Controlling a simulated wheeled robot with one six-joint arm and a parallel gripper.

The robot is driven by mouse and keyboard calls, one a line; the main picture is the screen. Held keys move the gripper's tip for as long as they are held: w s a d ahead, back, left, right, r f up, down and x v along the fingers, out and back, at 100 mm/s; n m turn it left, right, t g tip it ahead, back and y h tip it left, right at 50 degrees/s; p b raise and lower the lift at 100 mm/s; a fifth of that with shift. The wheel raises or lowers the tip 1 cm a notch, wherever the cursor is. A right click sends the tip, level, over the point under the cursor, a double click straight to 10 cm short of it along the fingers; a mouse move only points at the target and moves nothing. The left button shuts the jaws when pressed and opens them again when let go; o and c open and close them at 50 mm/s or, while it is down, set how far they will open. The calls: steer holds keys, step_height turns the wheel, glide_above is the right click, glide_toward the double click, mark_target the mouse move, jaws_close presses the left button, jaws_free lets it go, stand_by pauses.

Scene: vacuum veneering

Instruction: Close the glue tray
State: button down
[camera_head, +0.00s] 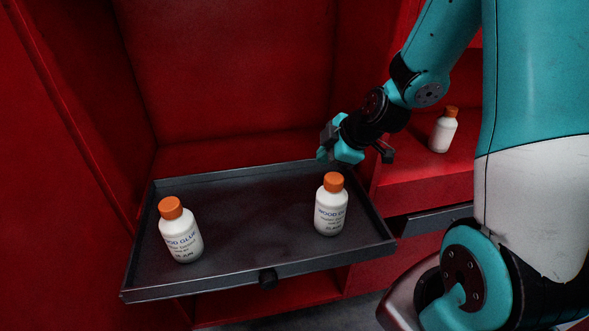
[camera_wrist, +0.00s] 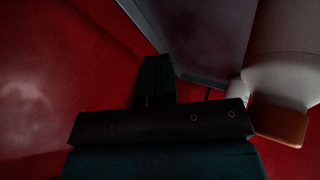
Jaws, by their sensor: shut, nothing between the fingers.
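My gripper (camera_head: 340,151) is shut and empty, near the tray's back right part, behind the right bottle. In the wrist view, my shut fingers (camera_wrist: 157,80) show beside the grey tray (camera_wrist: 200,35), and part of a bottle (camera_wrist: 285,70) with its orange cap is close at right.
Another white bottle (camera_head: 443,132) with an orange cap stands on a red ledge at right. A dark grey drawer front (camera_head: 428,221) lies below that ledge. Red cabinet walls (camera_head: 225,70) enclose the back and left. The space before the tray's front edge looks free.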

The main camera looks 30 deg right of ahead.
mark_target(292, 170)
steer(key=x, duration=1)
steer(key=shift+w+f+b, duration=0.1)
steer(key=shift+f+b, duration=0.2)
steer(key=shift+f, duration=0.05)
steer(key=w, duration=0.1)
steer(key=w+d, duration=0.1)
steer(key=w, duration=0.1)
steer(key=shift+w+f+p, duration=0.1)
steer(key=shift+p, duration=0.25)
steer(key=shift+w+d, duration=0.1)
steer(key=shift+w, duration=0.35)
